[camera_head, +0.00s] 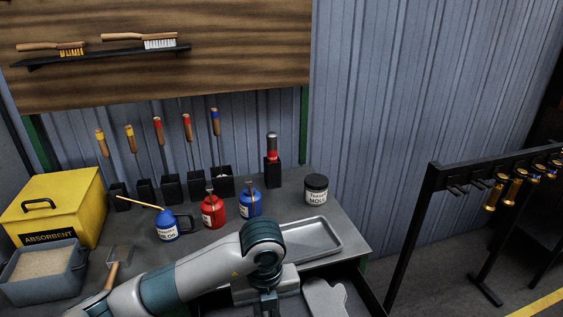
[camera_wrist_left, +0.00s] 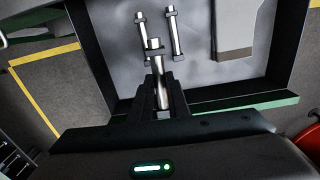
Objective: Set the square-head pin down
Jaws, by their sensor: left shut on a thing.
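My left gripper (camera_wrist_left: 159,88) is shut on a bright metal pin (camera_wrist_left: 157,66). The pin has a blocky, square-looking head and points away from the fingers over an open drawer (camera_wrist_left: 108,72). Two more metal pins, one on the left (camera_wrist_left: 143,38) and one on the right (camera_wrist_left: 176,38), lie on the drawer floor just beyond it. I cannot tell whether the held pin touches the floor. In the head view my left gripper (camera_head: 266,302) points down at the bench front, and its fingertips and the pin are hidden. My right gripper is not in view.
On the bench are a metal tray (camera_head: 335,239), a labelled jar (camera_head: 316,189), oil cans (camera_head: 212,211), a yellow absorbent box (camera_head: 60,205) and a sand bin (camera_head: 42,275). A black rack (camera_head: 425,200) stands at right.

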